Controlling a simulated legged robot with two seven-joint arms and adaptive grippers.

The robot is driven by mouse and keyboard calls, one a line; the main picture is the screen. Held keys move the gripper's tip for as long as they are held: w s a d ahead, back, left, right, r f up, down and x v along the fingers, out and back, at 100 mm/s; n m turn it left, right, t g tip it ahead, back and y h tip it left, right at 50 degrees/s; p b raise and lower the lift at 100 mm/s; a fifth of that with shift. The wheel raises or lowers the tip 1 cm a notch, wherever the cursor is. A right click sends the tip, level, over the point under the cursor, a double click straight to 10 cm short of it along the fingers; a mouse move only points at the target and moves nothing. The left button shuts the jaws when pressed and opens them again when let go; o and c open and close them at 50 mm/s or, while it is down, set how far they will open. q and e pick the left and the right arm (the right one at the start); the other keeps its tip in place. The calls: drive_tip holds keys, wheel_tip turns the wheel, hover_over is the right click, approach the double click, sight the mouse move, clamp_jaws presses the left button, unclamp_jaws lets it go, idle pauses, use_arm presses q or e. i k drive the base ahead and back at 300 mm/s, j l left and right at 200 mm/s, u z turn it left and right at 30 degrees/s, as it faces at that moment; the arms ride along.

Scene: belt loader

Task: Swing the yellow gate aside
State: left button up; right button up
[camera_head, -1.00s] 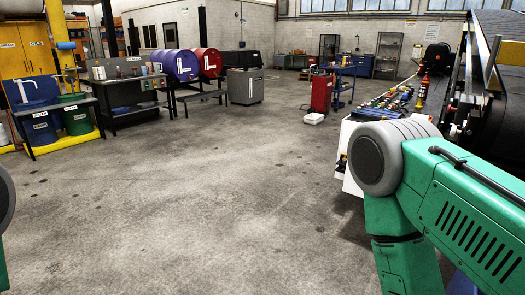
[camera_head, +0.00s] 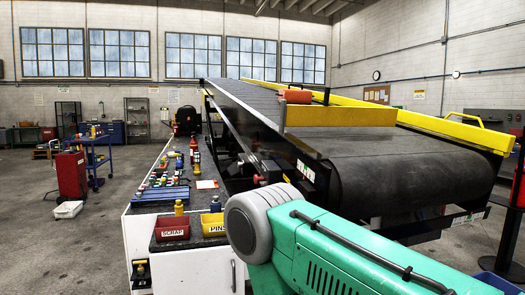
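The yellow gate (camera_head: 345,116) is a flat yellow board standing across part of the belt loader's dark belt (camera_head: 400,168), near its lower end. Its left end is at the near side of the belt. Neither gripper is in view. Only a green and grey link of my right arm shows at the bottom, in front of the loader's near side.
A white workbench (camera_head: 140,238) stands left of the loader, with a red SCRAP bin (camera_head: 172,228), a yellow PINS bin (camera_head: 214,224) and several bottles on it. A red cabinet (camera_head: 71,175) and blue cart (camera_head: 97,155) stand farther left. Floor at left is open.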

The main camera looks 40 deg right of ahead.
sight(325, 116)
drive_tip(key=i+z, duration=0.2)
drive_tip(key=i, duration=0.7)
drive_tip(key=i+j+z, duration=0.2)
drive_tip(key=i, duration=0.7)
